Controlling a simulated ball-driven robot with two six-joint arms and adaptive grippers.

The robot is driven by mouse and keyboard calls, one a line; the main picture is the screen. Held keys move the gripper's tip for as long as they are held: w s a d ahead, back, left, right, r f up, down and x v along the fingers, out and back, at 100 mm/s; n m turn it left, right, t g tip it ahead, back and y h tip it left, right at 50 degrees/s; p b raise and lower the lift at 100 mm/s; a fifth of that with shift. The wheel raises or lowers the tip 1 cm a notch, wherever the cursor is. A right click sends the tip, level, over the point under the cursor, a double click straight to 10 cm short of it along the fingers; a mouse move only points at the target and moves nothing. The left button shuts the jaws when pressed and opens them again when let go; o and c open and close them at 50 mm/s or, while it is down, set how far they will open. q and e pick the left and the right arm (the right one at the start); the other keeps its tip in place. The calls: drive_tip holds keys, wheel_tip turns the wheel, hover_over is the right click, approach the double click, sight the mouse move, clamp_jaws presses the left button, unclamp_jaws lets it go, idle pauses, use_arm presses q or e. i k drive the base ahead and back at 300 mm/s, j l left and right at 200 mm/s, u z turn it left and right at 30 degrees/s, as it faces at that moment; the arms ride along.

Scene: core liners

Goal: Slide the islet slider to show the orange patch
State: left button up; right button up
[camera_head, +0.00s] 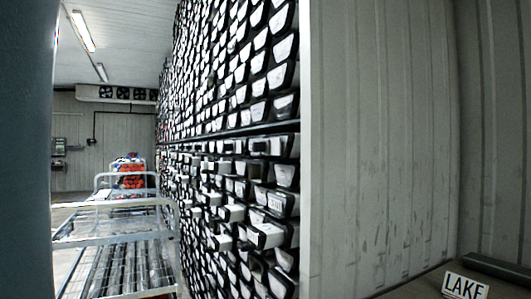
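No slider that I can identify as the islet one is in the head view, and no orange patch on a slider shows. A small white sign with the word LAKE (465,286) stands at the bottom right on a brownish surface (405,293), partly cut by the frame's lower edge. Behind it lies a dark, long bar (497,270) at the right edge; I cannot tell what it is. Neither of my grippers is in view.
A tall rack of white-labelled core liner ends (235,150) fills the middle. Metal carts (120,240) stand in the aisle at left, with red-orange items (131,180) farther back. A pale ribbed wall panel (380,130) stands at right.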

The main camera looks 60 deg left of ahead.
sight(263, 147)
drive_tip(key=u, duration=2.35)
